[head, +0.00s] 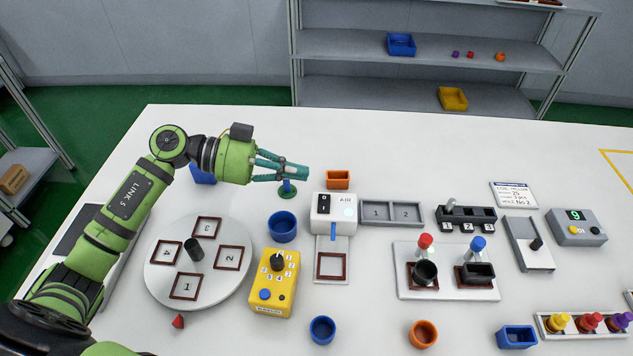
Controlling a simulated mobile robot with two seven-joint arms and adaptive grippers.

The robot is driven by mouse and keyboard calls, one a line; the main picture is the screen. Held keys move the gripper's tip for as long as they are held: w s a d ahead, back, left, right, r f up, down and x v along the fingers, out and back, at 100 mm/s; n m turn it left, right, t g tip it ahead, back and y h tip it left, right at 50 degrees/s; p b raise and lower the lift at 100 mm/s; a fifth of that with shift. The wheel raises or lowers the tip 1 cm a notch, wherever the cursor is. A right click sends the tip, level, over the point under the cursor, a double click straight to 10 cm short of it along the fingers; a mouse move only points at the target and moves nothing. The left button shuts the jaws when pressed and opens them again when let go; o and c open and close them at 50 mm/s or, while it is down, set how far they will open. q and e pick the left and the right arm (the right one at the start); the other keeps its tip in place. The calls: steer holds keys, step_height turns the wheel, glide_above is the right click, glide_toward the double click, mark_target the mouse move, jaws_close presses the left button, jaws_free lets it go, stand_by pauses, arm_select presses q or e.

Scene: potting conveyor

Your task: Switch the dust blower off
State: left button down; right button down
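The dust blower is most likely the white box marked AIR (347,226). A black rocker switch (323,204) marked 0 and 1 is on its face, with a pale bright lamp (348,212) to the right. I cannot tell which way the rocker is pressed. A blue nozzle points down from its front above a brown-framed square (331,265). My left gripper (290,172) is above the table, up and left of the box and apart from it. Its teal fingers lie close together; whether they hold something is unclear. My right gripper is out of view.
An orange bin (338,179) is behind the box. A blue cup (283,227), yellow control box (274,283) and numbered turntable (158,286) are to the left. A grey two-part tray (392,213) is right.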

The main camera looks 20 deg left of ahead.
mark_target(317, 200)
arm_select(q)
steer(key=x, duration=0.4)
steer(key=shift+r+p, duration=0.2)
steer(key=shift+p, duration=0.15)
steer(key=f, duration=0.3)
steer(key=shift+w+f, duration=0.25)
steer(key=shift+f, duration=0.45)
